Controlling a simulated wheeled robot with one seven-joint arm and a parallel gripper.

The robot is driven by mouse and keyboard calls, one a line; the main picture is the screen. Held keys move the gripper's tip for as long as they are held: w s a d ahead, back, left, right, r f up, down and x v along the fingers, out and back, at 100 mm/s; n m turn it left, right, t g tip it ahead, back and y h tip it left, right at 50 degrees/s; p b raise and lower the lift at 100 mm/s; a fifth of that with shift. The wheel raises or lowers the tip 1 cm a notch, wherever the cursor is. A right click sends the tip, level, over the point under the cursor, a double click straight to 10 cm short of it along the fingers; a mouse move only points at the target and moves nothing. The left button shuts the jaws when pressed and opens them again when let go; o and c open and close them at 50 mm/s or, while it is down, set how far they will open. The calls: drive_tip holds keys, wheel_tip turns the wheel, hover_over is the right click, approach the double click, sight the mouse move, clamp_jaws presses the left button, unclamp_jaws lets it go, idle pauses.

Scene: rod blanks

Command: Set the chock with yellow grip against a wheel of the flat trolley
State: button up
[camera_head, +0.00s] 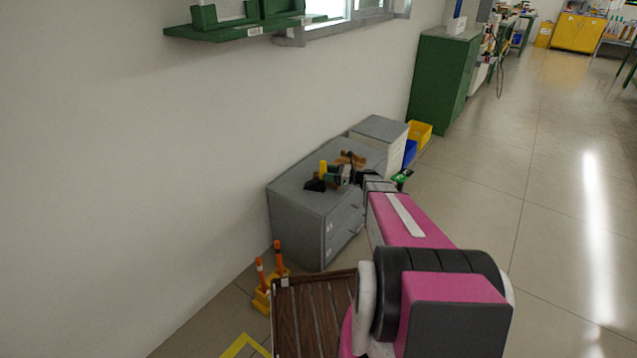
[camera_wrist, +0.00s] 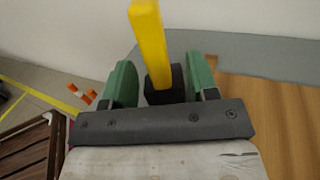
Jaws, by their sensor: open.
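The chock with yellow grip (camera_wrist: 147,40) shows in the wrist view as an upright yellow bar on a black block. The black block is between the two green fingers of my gripper (camera_wrist: 161,76), which stand apart on either side of it. In the head view the yellow grip (camera_head: 323,168) shows on top of the grey cabinet, close to my gripper (camera_head: 338,175). The flat trolley (camera_head: 310,318) has a brown slatted deck and stands on the floor in front of the cabinet. Its deck also shows in the wrist view (camera_wrist: 28,150). I cannot see its wheels.
The grey cabinet (camera_head: 297,215) stands against the wall. A brown wooden piece (camera_head: 350,159) is on it, beside my gripper; brown wood (camera_wrist: 262,115) fills the wrist view's right. Orange-and-white posts on yellow bases (camera_head: 262,298) stand left of the trolley. The floor at right is clear.

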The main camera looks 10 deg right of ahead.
sight(320, 172)
drive_tip(key=x, duration=0.5)
drive_tip(key=shift+s+a, duration=0.1)
clamp_jaws()
drive_tip(key=shift+r, duration=0.1)
drive_tip(key=shift+r, duration=0.45)
wheel_tip(320, 172, up, 4)
drive_tip(key=shift+s+f, duration=0.1)
drive_tip(key=shift+f, duration=0.1)
drive_tip(key=s+a+r, duration=0.5)
drive_tip(key=a+r, duration=0.1)
drive_tip(key=a, duration=0.4)
drive_tip(key=s+d+r+m+t+h, duration=0.2)
drive_tip(key=s+d+r+t, duration=0.1)
drive_tip(key=s+d+r, duration=0.9)
drive_tip(key=s+r, duration=0.2)
drive_tip(key=s, duration=0.1)
drive_tip(key=shift+m+t, duration=0.3)
